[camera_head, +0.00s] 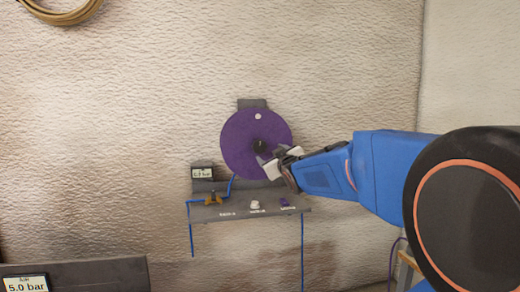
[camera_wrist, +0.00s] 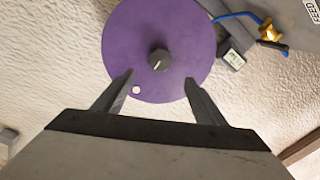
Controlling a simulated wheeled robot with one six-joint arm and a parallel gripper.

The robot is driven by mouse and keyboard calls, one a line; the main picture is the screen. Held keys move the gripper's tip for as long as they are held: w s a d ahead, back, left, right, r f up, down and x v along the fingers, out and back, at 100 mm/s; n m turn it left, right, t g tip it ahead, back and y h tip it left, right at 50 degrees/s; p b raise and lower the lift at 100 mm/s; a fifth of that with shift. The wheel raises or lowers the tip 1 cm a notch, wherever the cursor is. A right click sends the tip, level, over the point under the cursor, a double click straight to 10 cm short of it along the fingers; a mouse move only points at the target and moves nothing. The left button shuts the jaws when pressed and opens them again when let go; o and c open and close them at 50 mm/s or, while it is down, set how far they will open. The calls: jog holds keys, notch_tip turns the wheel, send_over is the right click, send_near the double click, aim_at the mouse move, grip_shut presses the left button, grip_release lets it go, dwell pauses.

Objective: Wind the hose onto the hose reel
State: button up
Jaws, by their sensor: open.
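The hose reel (camera_head: 238,143) is a purple disc on a dark wall bracket, with a black hub (camera_head: 260,146) at its centre. A small white knob (camera_head: 258,116) sits near the disc's top edge; the wrist view shows it (camera_wrist: 136,89) beside one fingertip. The blue hose (camera_head: 233,186) runs from a brass valve (camera_head: 213,198) up to the reel's lower left. My gripper (camera_head: 275,161) is in front of the reel's lower right. In the wrist view its fingers (camera_wrist: 159,82) are apart, with nothing between them, overlapping the disc. I cannot tell whether they touch it.
Below the reel is a grey shelf (camera_head: 235,212) with a white knob (camera_head: 255,205), a purple part (camera_head: 289,202) and a small gauge (camera_head: 202,173). Blue lines hang at both shelf ends. A 5.0 bar display (camera_head: 25,284) is at lower left; a tan coil (camera_head: 62,14) hangs upper left.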

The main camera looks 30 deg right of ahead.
aim_at(260, 147)
jog(key=x, duration=1.4)
jog(key=shift+w+d+f, duration=0.1)
jog(key=shift+w, duration=0.15)
jog(key=shift+c, duration=0.6)
jog(key=c, duration=1.4)
jog(key=shift+w, duration=0.1)
